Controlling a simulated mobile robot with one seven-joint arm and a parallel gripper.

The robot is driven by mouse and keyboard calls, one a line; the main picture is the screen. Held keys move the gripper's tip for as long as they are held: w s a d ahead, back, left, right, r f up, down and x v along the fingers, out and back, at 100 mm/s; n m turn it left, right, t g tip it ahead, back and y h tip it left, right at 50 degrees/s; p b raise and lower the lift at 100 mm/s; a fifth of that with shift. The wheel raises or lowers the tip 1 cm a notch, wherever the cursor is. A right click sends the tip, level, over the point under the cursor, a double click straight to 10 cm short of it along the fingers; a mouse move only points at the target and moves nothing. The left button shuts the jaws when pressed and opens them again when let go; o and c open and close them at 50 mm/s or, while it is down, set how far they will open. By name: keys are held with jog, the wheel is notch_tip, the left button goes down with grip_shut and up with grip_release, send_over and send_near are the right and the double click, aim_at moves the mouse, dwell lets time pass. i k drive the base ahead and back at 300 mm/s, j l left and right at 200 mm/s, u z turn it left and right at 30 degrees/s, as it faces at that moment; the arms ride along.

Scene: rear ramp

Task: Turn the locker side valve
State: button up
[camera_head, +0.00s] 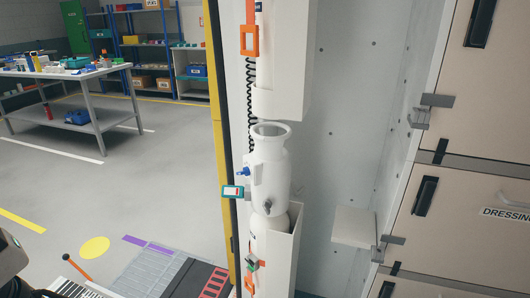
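A white gas cylinder head (270,165) with a flared open collar stands in the middle of the view, against the side of an open white locker (340,110). A small blue knob (243,171) sticks out from its left side. A grey knob (266,207) sits low on its front. I cannot tell which of these is the locker side valve. A small teal-framed display (232,192) sits at its left. The cylinder's lower part is hidden in a white bracket (280,262). My gripper is not in view; a dark and beige part at the lower left edge may be mine.
A yellow post edge (219,150) runs beside the cylinder. Another white bracket (285,95) hangs above, with a coiled black hose (251,100). Closed beige lockers (460,180) stand at right. A lever (78,268) rises at lower left.

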aim_at(267, 204)
jog(key=i+j+z, duration=0.1)
jog(key=z, duration=0.35)
jog(key=j+z, duration=0.3)
jog(key=z, duration=0.15)
jog(key=j+z, duration=0.5)
jog(key=j, duration=1.05)
jog(key=k+j+z, duration=0.1)
jog(key=j, duration=0.45)
jog(key=k+j, duration=0.1)
jog(key=j, duration=0.4)
jog(key=k+j, duration=0.1)
jog(key=j, duration=0.45)
jog(key=k+l+z, duration=0.25)
jog(key=i+j, duration=0.15)
